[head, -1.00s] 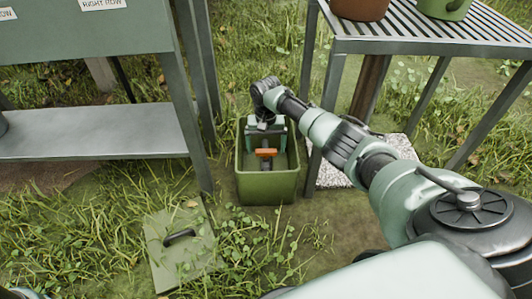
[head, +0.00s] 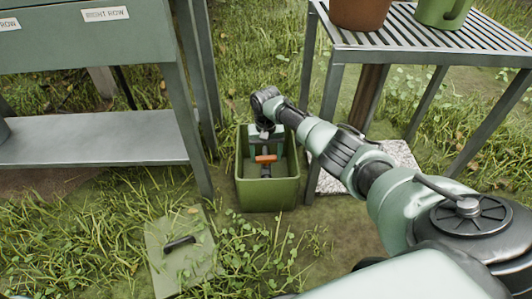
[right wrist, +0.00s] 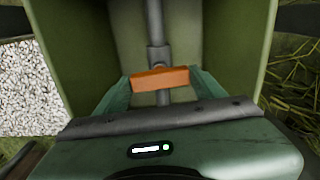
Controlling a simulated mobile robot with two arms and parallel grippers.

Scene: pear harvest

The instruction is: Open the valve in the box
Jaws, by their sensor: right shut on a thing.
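The open green box (head: 268,197) stands on the ground between the two metal stands. Inside it is the valve, with an orange handle (head: 266,159) on a grey pipe (right wrist: 155,35). The handle lies crosswise to the pipe; it also shows in the right wrist view (right wrist: 160,79). My right gripper (head: 266,150) reaches down into the box from above. Its two fingers are at the two ends of the orange handle, and it is shut on it. The lower part of the valve is hidden behind the gripper body in the wrist view. My left gripper is not in view.
The box's lid (head: 181,253), with a black handle, lies on the grass at the front left. A green cabinet with a lower shelf (head: 90,136) stands left. A slatted table (head: 430,45) with pots stands right, its leg close to the box. White gravel (head: 395,152) lies under it.

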